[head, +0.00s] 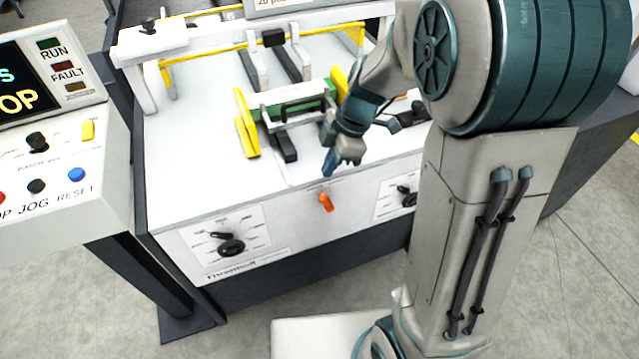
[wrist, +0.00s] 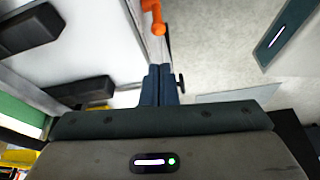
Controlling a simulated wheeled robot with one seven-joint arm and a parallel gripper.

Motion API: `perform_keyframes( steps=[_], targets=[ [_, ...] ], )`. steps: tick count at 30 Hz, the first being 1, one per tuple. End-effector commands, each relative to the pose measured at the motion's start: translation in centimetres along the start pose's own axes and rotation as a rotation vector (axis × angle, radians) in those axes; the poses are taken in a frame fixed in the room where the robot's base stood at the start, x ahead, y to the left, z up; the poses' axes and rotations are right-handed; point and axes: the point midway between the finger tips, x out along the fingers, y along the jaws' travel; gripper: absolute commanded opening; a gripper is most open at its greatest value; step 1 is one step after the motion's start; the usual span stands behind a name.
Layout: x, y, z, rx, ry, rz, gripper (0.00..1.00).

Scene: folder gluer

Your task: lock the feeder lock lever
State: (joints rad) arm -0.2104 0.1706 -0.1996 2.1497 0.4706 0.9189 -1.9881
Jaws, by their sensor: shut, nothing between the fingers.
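The feeder lock lever is most likely the small orange lever (head: 326,202) on the front face of the white feeder, near its top edge; in the head view it leans slightly. It also shows in the wrist view (wrist: 157,22), beyond my fingertips. My gripper (head: 329,168) is shut and empty, its blue fingers pointing down just above the feeder's front edge, above the orange lever and apart from it. In the wrist view my closed gripper (wrist: 162,72) points toward the lever, with a gap between. The lever's label is too small to read.
A black rotary knob (head: 231,246) is on the front panel at left, and another (head: 408,198) at right, partly behind my arm. Yellow guides (head: 246,124) and a green stack (head: 290,99) stand on the feeder top. A control console (head: 60,175) stands at left.

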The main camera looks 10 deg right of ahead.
Motion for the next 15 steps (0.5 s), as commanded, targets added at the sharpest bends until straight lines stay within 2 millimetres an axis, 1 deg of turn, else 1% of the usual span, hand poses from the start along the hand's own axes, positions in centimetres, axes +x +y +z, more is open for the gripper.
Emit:
perform_keyframes(
  steps=[5,12,15],
  targets=[
    [2.6,-0.1,0.0,0.001,-0.001,-0.006,0.00],
    [7.1,-0.1,0.0,0.002,-0.001,-0.006,0.00],
    [8.4,-0.1,0.0,0.001,-0.001,-0.004,0.00]
  ],
)
